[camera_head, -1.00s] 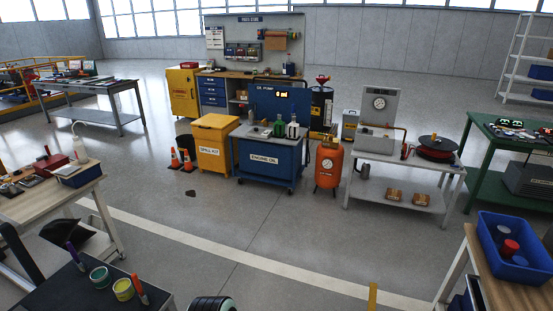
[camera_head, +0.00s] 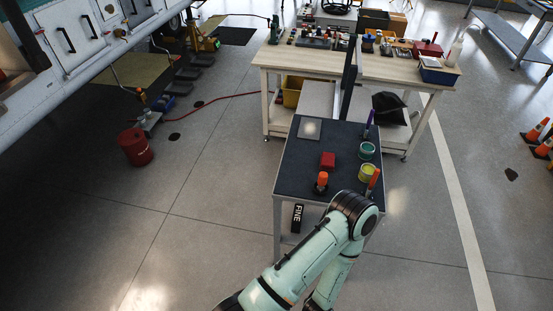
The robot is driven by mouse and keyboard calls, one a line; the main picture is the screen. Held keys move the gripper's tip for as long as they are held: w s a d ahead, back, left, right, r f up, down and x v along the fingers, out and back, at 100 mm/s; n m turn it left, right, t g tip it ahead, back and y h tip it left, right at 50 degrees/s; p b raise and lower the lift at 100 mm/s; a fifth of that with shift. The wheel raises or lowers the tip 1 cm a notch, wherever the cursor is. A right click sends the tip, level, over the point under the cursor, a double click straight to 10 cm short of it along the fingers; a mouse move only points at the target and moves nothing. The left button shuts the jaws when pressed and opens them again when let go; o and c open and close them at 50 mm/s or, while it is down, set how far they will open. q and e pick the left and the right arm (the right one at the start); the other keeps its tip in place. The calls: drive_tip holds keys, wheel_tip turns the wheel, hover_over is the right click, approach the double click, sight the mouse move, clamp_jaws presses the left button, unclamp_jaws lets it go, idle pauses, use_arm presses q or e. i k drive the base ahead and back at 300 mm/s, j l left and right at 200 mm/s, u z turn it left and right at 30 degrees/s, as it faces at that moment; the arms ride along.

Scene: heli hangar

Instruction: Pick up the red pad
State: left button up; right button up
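The red pad (camera_head: 328,160) is a small red block lying flat on the dark top of a small cart (camera_head: 300,158). An object with an orange-red top (camera_head: 321,180) stands just in front of it. A green-rimmed tin (camera_head: 367,150) and a yellow tin (camera_head: 367,172) stand to its right. One of my arms reaches up from the bottom and bends at the cart's front edge, apart from the pad in the picture. Neither gripper shows.
A grey square plate (camera_head: 310,129) lies at the cart's back left. A dark upright post (camera_head: 348,80) rises behind the cart. A cluttered wooden workbench (camera_head: 300,61) stands beyond. A red drum (camera_head: 135,147) stands on the left floor. The floor left of the cart is mostly clear.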

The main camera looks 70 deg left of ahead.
sight(327, 159)
drive_tip(key=u, duration=1.8)
